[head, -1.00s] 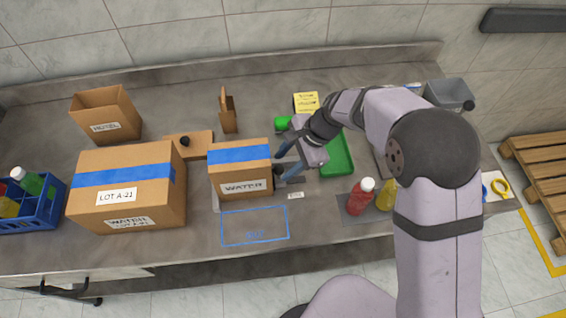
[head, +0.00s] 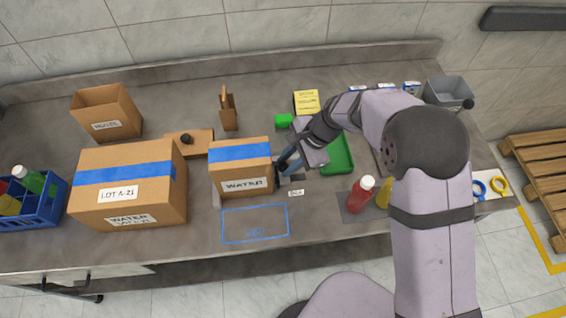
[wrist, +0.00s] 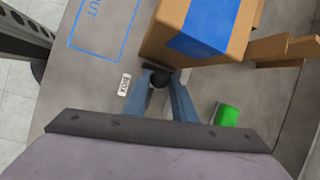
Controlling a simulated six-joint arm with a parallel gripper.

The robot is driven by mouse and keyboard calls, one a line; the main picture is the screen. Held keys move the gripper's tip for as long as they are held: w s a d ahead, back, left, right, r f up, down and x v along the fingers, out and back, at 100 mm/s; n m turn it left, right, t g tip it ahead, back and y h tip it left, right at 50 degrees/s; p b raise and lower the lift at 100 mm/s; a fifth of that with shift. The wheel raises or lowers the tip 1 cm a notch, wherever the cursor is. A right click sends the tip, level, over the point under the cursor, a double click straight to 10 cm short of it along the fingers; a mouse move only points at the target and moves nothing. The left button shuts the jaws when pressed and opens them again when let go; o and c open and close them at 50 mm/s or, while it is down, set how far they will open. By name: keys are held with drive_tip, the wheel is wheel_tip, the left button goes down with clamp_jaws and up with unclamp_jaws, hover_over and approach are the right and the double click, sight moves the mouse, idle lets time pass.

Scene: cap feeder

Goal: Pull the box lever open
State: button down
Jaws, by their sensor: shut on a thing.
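The box lever shows in the wrist view as a round black knob (wrist: 159,78) beside a small white label (wrist: 124,84) that seems to read BOX. The label also shows in the head view (head: 296,192). My gripper (wrist: 164,84) has its two blue fingers closed on the knob, one on each side. In the head view my gripper (head: 284,163) is low at the right side of the carton with blue tape (head: 240,185). The rest of the lever is mostly hidden by the fingers and the carton.
The taped carton stands close beside the fingers. A green tray (head: 339,155) and a small green block (head: 283,120) lie near my wrist. Red (head: 361,193) and yellow bottles stand to the right. The blue outlined area (head: 254,224) in front is empty.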

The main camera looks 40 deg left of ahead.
drive_tip(key=w+d, duration=0.2)
drive_tip(key=shift+w+d, duration=0.3)
drive_tip(key=shift+w, duration=0.05)
drive_tip(key=c, duration=1.5)
unclamp_jaws()
drive_tip(key=shift+o, duration=0.2)
drive_tip(key=shift+r, duration=0.1)
drive_tip(key=b+v, duration=0.2)
drive_tip(key=v, duration=0.5)
drive_tip(key=shift+d, duration=0.15)
drive_tip(key=s+d+n+t+h, duration=0.1)
drive_tip(key=s+d+n+h, duration=0.1)
drive_tip(key=d, duration=1.6)
drive_tip(key=s+d+n+t+h, duration=0.1)
drive_tip(key=s+d+n, duration=0.3)
drive_tip(key=d, duration=1.5)
drive_tip(key=s+h, duration=0.1)
drive_tip(key=s, duration=0.1)
drive_tip(key=shift+s+t, duration=0.25)
drive_tip(key=shift+t, duration=0.05)
